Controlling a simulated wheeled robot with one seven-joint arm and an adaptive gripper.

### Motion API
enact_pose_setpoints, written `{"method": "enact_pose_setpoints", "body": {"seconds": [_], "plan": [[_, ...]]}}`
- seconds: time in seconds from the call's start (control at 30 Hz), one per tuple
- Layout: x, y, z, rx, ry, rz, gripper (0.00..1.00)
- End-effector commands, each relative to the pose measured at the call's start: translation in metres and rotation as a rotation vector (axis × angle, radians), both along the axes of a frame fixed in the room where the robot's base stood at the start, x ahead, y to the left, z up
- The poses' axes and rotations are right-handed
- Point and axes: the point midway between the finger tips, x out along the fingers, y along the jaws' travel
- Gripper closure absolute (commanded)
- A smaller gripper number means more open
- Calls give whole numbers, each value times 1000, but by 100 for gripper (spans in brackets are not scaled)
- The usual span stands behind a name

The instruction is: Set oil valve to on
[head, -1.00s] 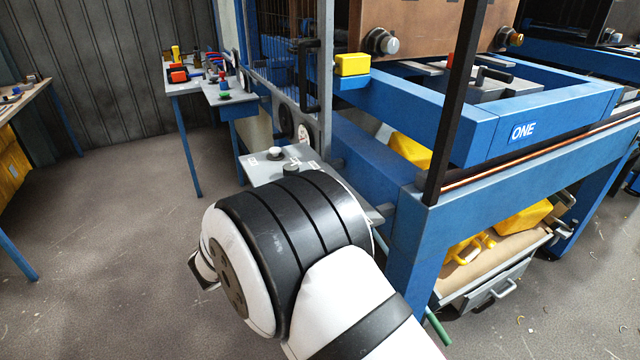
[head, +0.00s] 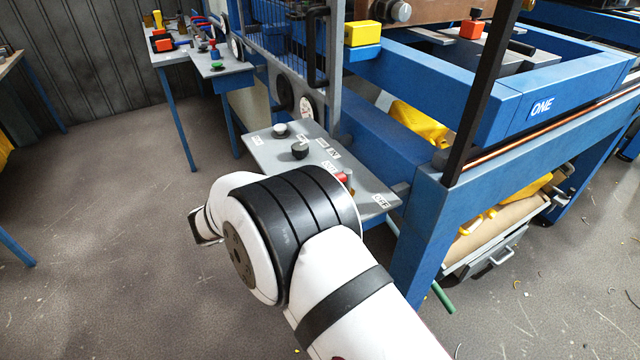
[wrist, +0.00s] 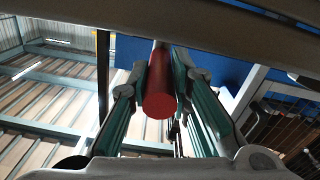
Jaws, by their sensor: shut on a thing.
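The red handle (wrist: 160,97) of the valve sits between the green-padded fingers of my gripper (wrist: 161,70) in the wrist view. My gripper is shut on it. In the head view, a small red part (head: 342,177) shows on the grey control panel (head: 268,158), just beyond my arm and near an "OFF" label (head: 381,201). Whether the red part there is the gripped handle is hard to tell.
The blue machine frame (head: 408,245) rises close on the right. Floor on the left is clear.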

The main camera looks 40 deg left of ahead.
Motion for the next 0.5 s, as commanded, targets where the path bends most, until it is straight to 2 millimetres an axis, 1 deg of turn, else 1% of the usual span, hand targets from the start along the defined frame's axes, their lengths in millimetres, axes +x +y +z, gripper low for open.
{"method": "enact_pose_setpoints", "body": {"seconds": [0.03, 0.13, 0.17, 0.2, 0.23, 0.5], "plan": [[3, 1, 4, 6, -7, 3, 100], [3, 1, 4, 6, -7, 4, 100], [3, 1, 4, 6, -7, 4, 74], [3, 1, 4, 7, -7, 4, 65], [4, 1, 4, 7, -7, 4, 60], [2, 1, 2, 4, -4, 3, 60]]}}
